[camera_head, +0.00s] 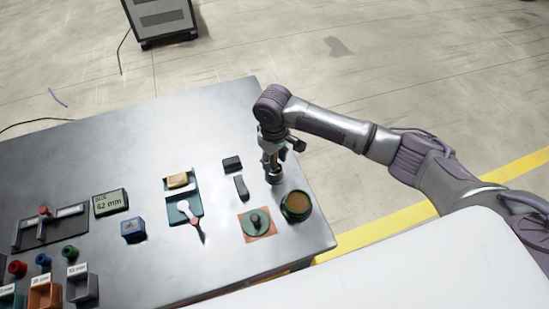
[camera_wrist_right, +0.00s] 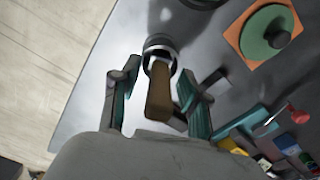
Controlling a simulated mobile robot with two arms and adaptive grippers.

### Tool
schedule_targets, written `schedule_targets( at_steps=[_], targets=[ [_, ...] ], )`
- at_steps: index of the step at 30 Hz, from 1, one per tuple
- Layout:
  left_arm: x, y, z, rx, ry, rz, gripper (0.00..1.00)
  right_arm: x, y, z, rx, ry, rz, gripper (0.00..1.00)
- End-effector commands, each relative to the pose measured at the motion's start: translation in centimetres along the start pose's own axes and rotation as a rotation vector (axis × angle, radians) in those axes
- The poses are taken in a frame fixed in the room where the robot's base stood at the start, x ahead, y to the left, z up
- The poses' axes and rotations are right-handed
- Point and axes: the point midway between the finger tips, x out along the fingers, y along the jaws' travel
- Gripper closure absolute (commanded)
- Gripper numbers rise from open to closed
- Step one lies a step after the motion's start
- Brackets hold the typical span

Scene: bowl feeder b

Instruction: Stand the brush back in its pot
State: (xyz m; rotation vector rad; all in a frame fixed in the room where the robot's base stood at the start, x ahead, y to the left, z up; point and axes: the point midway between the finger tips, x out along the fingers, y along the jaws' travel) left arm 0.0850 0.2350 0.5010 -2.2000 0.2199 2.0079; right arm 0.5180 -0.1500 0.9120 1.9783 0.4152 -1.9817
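The brush's wooden handle (camera_wrist_right: 159,92) shows in the right wrist view, between my right gripper's two fingers (camera_wrist_right: 157,103). The fingers are apart, with a gap on each side of the handle, so the gripper looks open. Beyond the handle is the round metallic pot (camera_wrist_right: 160,43); the brush's lower end appears to be inside its rim, and its bristles are hidden. In the head view the pot (camera_head: 275,177) stands at the table's right edge, directly below my right gripper (camera_head: 271,158). My left gripper is not in view.
A green round container (camera_head: 296,206) stands just in front of the pot. Left of it is a green disc with a dark knob on an orange square (camera_head: 256,223). Dark blocks (camera_head: 241,187) lie left of the pot. The table's (camera_head: 130,125) back area is clear.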

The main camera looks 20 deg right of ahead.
Motion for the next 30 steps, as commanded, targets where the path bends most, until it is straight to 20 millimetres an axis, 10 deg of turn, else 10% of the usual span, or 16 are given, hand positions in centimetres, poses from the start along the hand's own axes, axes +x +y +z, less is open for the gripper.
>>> schedule_targets(
  at_steps=[8, 30],
  targets=[
    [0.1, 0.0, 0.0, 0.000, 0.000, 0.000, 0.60, -0.6, 0.0, -0.1, -0.001, 0.002, 0.001, 0.55],
    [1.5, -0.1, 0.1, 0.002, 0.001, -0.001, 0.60, -12.2, 0.0, -0.1, 0.000, 0.001, -0.001, 0.55]
  ],
)
